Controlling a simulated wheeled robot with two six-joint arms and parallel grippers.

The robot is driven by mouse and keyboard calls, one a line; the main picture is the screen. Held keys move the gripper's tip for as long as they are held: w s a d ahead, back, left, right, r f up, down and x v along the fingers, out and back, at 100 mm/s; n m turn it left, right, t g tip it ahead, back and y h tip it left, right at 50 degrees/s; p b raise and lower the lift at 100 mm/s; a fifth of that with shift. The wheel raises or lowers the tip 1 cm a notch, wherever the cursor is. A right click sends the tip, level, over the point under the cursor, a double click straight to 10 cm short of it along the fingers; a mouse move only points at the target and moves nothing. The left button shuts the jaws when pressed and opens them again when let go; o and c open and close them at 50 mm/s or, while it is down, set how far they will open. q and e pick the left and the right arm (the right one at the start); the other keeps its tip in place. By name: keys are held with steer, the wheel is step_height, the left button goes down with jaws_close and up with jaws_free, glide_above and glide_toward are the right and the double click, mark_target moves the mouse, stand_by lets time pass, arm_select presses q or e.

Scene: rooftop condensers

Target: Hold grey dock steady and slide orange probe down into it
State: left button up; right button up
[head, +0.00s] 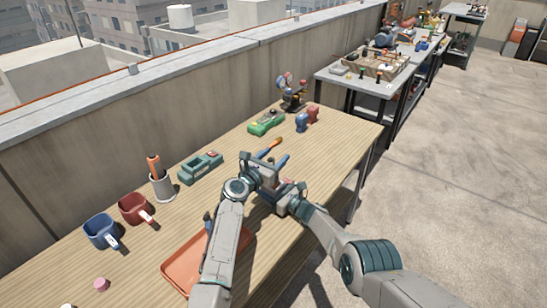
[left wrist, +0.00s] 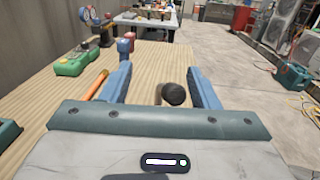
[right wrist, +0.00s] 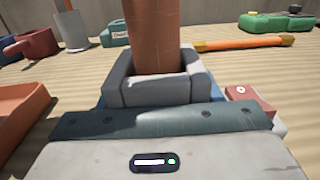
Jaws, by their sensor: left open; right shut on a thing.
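The grey dock (right wrist: 190,88) is a square open-topped block in the right wrist view. My right gripper (head: 288,194) is shut on it, with fingers mostly hidden. The orange probe (right wrist: 156,35) stands upright in the dock's opening as a brownish-orange shaft. How deep it sits I cannot tell. Its round black top (left wrist: 173,95) appears to be what shows in the left wrist view. My left gripper (left wrist: 160,72) is open, with one blue finger on each side of that black top and a visible gap. In the head view, my left gripper (head: 264,160) hides the probe.
An orange stick (right wrist: 238,44) lies behind the dock. A red block (right wrist: 256,100) is close on its right. An orange tray (head: 178,266), red mug (head: 134,208), blue mug (head: 101,231), grey cup (head: 162,187) and teal box (head: 200,168) stand left. A green meter (head: 266,123) is farther back.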

stand_by(0.3)
steer(key=o, duration=1.6)
arm_select(q)
steer(key=shift+r+p, duration=0.35)
steer(key=shift+r, duration=0.05)
arm_select(e)
steer(key=shift+s+d+r, duration=0.1)
steer(key=shift+s+d, duration=0.05)
steer(key=shift+d, duration=0.05)
arm_select(q)
step_height(320, 180, up, 7)
steer(key=p, duration=0.6)
steer(key=shift+f+p, duration=0.15)
steer(key=shift+p, duration=0.25)
arm_select(e)
steer(key=v, duration=0.7)
steer(key=shift+s+d, duration=0.2)
steer(key=shift+d, duration=0.1)
steer(key=shift+s+d, duration=0.3)
